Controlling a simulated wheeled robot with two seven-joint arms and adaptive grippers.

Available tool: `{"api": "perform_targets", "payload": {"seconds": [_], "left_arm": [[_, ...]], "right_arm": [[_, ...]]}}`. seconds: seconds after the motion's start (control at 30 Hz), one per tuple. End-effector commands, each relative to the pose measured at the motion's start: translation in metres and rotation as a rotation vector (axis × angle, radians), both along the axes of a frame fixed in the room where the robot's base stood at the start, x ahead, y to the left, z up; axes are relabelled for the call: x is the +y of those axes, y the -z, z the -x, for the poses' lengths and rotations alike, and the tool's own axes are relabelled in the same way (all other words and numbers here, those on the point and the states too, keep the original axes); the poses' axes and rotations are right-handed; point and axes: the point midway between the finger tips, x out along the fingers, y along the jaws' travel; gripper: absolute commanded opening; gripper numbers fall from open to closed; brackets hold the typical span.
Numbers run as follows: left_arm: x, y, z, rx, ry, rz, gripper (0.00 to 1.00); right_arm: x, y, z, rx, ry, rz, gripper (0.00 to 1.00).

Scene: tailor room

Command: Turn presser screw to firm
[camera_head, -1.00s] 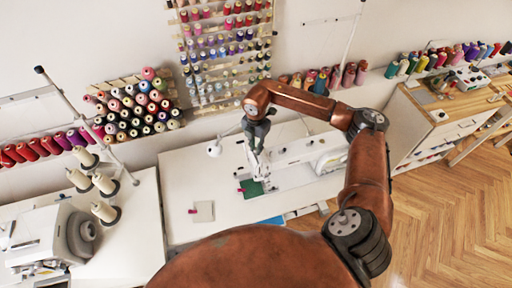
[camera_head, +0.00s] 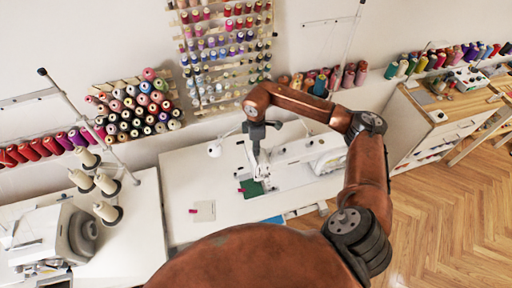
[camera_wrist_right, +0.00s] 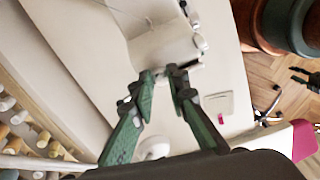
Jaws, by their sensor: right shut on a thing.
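The white sewing machine (camera_head: 298,154) stands on a white table. My right gripper (camera_head: 259,160) points down at the top of the machine's left end. In the right wrist view, the machine (camera_wrist_right: 160,46) lies beyond the two green-grey fingers of my right gripper (camera_wrist_right: 163,73). The fingertips are close together at the machine. The presser screw itself is too small and covered by the fingers to make out; the gripper is shut on it as far as its place shows. My left gripper is not in view.
A small pale square with a pink piece (camera_head: 204,211) lies left on the machine's table (camera_head: 180,185). Another machine (camera_head: 40,237) and thread cones (camera_head: 84,180) stand at the left. Thread racks (camera_head: 225,50) hang on the back wall. A wooden cabinet (camera_head: 425,130) stands right.

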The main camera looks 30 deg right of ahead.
Motion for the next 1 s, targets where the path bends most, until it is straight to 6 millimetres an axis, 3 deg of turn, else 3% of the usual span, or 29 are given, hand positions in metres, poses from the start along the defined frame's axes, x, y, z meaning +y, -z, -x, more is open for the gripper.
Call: {"api": "perform_targets", "payload": {"seconds": [0.3, 0.77, 0.8, 1.0], "left_arm": [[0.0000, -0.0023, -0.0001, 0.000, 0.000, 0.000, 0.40], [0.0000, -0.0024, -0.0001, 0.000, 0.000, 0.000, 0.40], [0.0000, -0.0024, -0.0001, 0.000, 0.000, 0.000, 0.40], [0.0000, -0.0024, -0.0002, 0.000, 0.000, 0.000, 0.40]], "right_arm": [[-0.0018, -0.0005, -0.0005, -0.001, 0.098, 0.003, 0.00], [-0.0018, -0.0002, -0.0004, -0.001, 0.110, 0.003, 0.00], [-0.0019, -0.0002, -0.0005, -0.001, 0.110, 0.003, 0.16], [-0.0011, -0.0001, -0.0003, -0.001, 0.108, 0.001, 0.30]]}}
